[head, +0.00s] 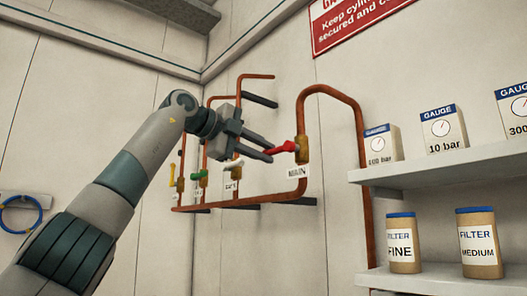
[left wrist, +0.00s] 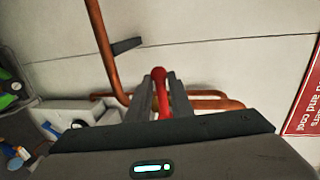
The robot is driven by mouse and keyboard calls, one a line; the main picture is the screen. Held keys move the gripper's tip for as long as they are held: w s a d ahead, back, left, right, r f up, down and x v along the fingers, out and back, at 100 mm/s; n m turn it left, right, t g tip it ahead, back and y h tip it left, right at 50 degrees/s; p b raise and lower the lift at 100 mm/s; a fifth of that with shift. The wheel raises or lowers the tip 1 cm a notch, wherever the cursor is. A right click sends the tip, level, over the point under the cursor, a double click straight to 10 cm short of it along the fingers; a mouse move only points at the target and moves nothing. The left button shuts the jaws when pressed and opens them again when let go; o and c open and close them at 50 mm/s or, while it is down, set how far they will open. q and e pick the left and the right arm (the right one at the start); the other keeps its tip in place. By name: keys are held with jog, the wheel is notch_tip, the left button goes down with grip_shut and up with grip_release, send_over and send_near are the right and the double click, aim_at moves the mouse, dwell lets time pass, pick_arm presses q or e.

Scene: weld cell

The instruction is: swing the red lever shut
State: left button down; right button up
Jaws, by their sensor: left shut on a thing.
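The red lever (head: 285,147) sits on a brass valve (head: 302,150) on the copper pipe, above a label reading MAIN (head: 298,172). It points left from the valve, towards my gripper. My left gripper (head: 270,151) reaches in from the left and is shut on the free end of the red lever. My right gripper is in neither view.
Yellow (head: 171,176), green (head: 198,175) and white (head: 234,163) levers sit on neighbouring pipes, left of and below my gripper. The copper pipe (head: 362,130) arches to the right of the valve. Shelves (head: 450,167) with gauge boxes and filter canisters stand at the right.

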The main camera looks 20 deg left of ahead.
pick_arm(q)
jog(key=shift+f, duration=0.1)
jog(key=c, duration=1.7)
grip_release()
jog(key=shift+c, duration=0.2)
jog(key=shift+s+a+b, duration=0.3)
jog(key=shift+s, duration=0.1)
jog(key=b+v, duration=0.4)
jog(key=v, duration=1.2)
jog(key=shift+s, duration=0.15)
jog(key=shift+a, duration=0.1)
